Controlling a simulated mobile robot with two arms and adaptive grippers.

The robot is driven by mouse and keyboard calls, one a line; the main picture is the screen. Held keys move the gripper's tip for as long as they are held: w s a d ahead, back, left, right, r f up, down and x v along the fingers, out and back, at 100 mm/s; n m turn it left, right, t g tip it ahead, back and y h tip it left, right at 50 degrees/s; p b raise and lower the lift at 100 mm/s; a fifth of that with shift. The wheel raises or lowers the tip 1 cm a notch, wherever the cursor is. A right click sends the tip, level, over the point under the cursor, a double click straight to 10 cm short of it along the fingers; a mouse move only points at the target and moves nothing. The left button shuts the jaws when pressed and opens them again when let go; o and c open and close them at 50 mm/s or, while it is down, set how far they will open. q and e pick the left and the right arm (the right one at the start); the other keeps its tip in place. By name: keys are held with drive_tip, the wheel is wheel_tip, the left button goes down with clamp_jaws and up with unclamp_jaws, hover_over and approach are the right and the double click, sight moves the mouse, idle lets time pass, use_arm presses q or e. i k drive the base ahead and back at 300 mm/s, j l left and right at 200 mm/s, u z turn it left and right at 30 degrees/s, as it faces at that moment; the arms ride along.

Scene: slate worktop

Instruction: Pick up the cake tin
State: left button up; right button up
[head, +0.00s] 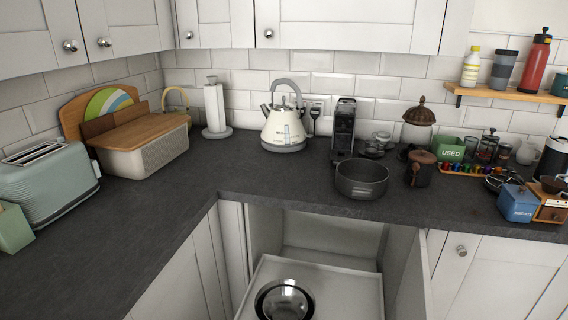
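A dark grey, round, open tin (362,189), which looks like the cake tin, stands upright on the slate worktop near its front edge. It is right of centre in the head view, and nothing touches its rim. Its inside looks empty. Neither of my grippers shows in the head view.
Below the worktop, an open drawer (330,279) holds a shiny round pan or bowl (284,300). A cream kettle (284,127) and a dark coffee machine (343,128) stand behind the tin. A dark brown pot (421,170) stands close right. The worktop left of the tin is clear.

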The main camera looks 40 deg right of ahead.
sight(361, 174)
drive_tip(key=z, duration=1.65)
drive_tip(key=j+z, duration=0.15)
